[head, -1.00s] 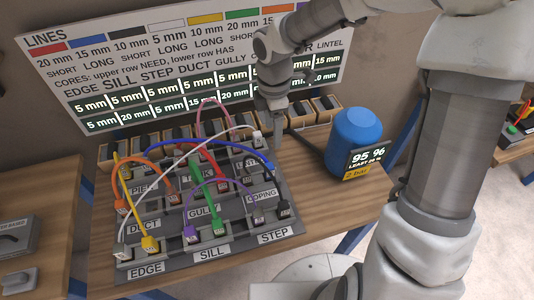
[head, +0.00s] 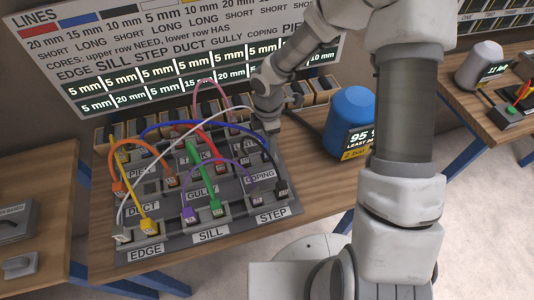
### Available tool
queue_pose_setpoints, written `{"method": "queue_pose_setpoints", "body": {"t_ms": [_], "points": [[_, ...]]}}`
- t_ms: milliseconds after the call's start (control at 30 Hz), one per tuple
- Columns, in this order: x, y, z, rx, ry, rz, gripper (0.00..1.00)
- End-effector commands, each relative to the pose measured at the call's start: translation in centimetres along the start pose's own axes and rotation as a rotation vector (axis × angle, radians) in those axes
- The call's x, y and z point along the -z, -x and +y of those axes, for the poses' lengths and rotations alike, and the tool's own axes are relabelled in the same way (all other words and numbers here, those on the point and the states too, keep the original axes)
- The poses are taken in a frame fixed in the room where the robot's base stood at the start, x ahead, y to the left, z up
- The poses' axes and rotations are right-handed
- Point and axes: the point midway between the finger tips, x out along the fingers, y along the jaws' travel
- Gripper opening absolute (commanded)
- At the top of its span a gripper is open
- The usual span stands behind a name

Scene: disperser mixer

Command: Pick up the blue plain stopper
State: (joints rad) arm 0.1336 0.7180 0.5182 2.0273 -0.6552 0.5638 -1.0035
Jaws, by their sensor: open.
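I cannot make out a blue plain stopper as a separate thing. My gripper (head: 271,138) points down at the board's back right corner, near the TANK and COPING area. Its fingers are small and partly hidden, and I see nothing held in it. The cable's right end and whatever lies under the gripper are hard to see.
A row of wooden boxes (head: 321,89) stands behind the board, below the LINES sign (head: 200,45). A blue tank (head: 350,108) with a display stands right of the gripper. Several coloured cables cross the board. The table strip (head: 320,180) right of the board is clear.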

Motion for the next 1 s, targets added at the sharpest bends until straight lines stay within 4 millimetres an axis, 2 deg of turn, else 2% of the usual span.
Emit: {"method": "queue_pose_setpoints", "body": {"t_ms": [233, 533, 567, 933, 1000], "points": [[0.2, -3.3, 0.3, 0.003, 0.001, 0.001, 0.7], [0.2, -3.8, 0.3, 0.0, 0.0, 0.001, 0.7], [0.2, -3.8, 0.3, 0.0, 0.0, 0.001, 0.66], [0.2, -3.7, 0.3, 0.0, 0.0, 0.001, 0.0], [0.2, -3.7, 0.3, 0.0, 0.0, 0.001, 0.0]]}}
